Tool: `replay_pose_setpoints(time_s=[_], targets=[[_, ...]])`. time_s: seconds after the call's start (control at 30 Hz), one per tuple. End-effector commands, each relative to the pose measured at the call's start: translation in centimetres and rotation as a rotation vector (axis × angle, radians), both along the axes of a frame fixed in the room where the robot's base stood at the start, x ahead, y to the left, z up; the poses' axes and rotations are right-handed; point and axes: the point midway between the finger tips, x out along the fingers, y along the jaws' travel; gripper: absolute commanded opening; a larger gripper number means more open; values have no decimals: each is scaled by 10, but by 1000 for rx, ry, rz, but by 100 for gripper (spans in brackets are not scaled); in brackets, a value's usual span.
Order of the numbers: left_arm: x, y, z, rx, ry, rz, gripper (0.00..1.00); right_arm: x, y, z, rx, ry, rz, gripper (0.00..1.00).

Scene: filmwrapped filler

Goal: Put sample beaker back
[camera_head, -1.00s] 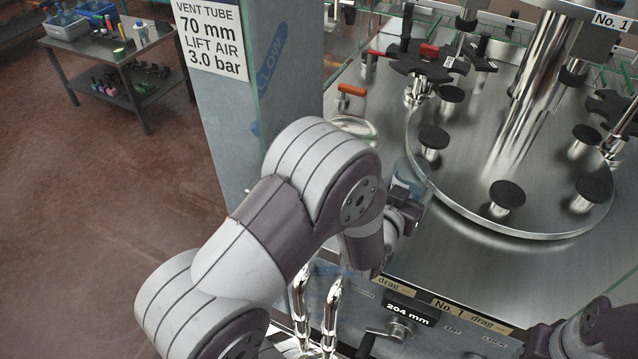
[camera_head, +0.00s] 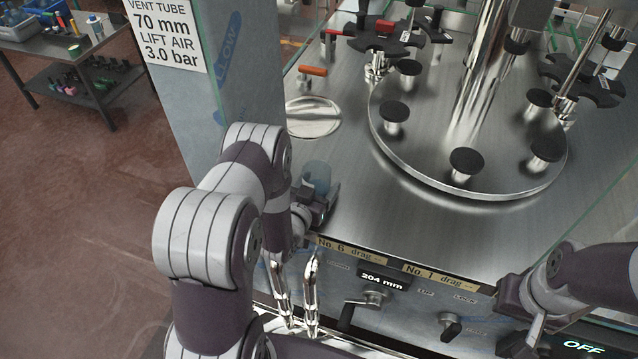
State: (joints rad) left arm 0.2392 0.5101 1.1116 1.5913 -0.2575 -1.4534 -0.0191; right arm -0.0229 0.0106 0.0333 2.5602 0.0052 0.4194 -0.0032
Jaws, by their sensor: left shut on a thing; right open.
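My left gripper (camera_head: 322,206) is shut on the sample beaker (camera_head: 316,176), a small clear bluish vessel. The gripper is over the front left part of the steel deck, behind the "No. 6 drag" label. The beaker's lower part is hidden by the gripper, so I cannot tell whether it touches the deck. A shiny round dish-like disc (camera_head: 312,117) lies on the deck behind the beaker. My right gripper (camera_head: 522,341) is at the lower right, in front of the machine's panel; it is open, with its tips partly hidden.
A round steel turntable (camera_head: 470,170) with several black-topped pedestals fills the deck's right. A red-handled valve (camera_head: 312,71) stands at the back left. A grey post (camera_head: 200,105) rises left of the deck. The front panel (camera_head: 385,290) carries knobs. A side table (camera_head: 75,75) stands far left.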

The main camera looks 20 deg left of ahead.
Motion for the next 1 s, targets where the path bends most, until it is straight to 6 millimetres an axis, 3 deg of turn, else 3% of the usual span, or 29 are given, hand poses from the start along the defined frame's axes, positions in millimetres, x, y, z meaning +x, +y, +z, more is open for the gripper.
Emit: replay_pose_setpoints(time_s=[0.33, 0.37, 0.4, 0.43, 0.8, 1.0], targets=[[0, 0, -5, 1, -2, 0, 2, 0, 0, -5, 0, 0, 0, 43], [0, 0, -4, 1, -1, 0, 80, 0, 0, -4, 0, 0, 0, 43], [0, 0, -3, 1, -1, 0, 93, 0, 0, -3, 0, 0, 0, 43], [0, 0, -3, 1, -1, 0, 99, 0, 0, -3, 0, 0, 0, 43], [-2, 0, 1, 1, 0, 1, 99, 0, 0, 0, 0, 0, 0, 43], [-41, 2, 5, 1, 1, 4, 99, 0, 0, -11, 0, 0, 0, 43]])
